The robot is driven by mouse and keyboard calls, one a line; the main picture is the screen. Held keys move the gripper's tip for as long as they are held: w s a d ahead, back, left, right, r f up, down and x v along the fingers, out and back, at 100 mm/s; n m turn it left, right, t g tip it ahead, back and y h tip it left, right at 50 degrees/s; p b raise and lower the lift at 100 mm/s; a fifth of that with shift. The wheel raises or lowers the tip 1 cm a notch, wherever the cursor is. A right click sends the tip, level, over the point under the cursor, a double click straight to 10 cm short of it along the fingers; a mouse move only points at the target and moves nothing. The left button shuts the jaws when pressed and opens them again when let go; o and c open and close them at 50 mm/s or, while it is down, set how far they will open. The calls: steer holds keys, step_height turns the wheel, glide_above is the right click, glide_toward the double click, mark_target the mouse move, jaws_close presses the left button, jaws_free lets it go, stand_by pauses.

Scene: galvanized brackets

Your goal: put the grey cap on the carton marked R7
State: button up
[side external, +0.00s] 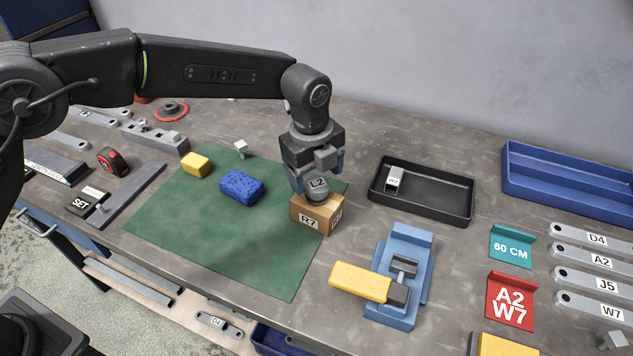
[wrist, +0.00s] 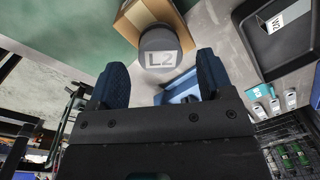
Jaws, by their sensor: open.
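The grey cap (side external: 317,189), marked L2, sits on top of the brown carton (side external: 309,222) marked R7, near the right edge of the green mat. In the wrist view the grey cap (wrist: 160,47) shows its L2 label, with the carton (wrist: 138,16) behind it. My gripper (side external: 312,178) is right above and beside the cap. In the wrist view its two blue-padded fingers (wrist: 160,82) are apart, with nothing between the tips; the cap is just beyond them. From the side, the near finger partly overlaps the cap, so contact is hard to tell.
The green mat (side external: 210,240) also holds a blue sponge (side external: 241,186) and a yellow block (side external: 195,165). A black tray (side external: 430,207) stands to the right, with a labelled piece in it. A blue vise (side external: 412,262) with a yellow handle (side external: 360,281) is in front.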

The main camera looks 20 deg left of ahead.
mark_target(311, 185)
step_height(311, 185, up, 9)
steer(key=shift+s+a+f, duration=0.15)
steer(key=shift+s+a, duration=0.05)
steer(key=shift+s, duration=0.05)
steer(key=s+a+r+n+t, duration=0.1)
steer(key=s+a+r+n, duration=0.45)
steer(key=a, duration=0.25)
steer(key=s+a+r+n+t, duration=0.1)
steer(key=s+a+r+n, duration=0.35)
steer(key=a+n, duration=0.2)
steer(key=s+a+f+n+t, duration=0.1)
steer(key=s+a+f+n, duration=0.1)
steer(key=s+a+n, duration=0.3)
steer(key=s+a+f+n+t, duration=0.2)
steer(key=s+a+n, duration=0.4)
steer(key=s, duration=0.6)
steer(key=shift+f+n, duration=0.45)
steer(key=shift+n, duration=0.45)
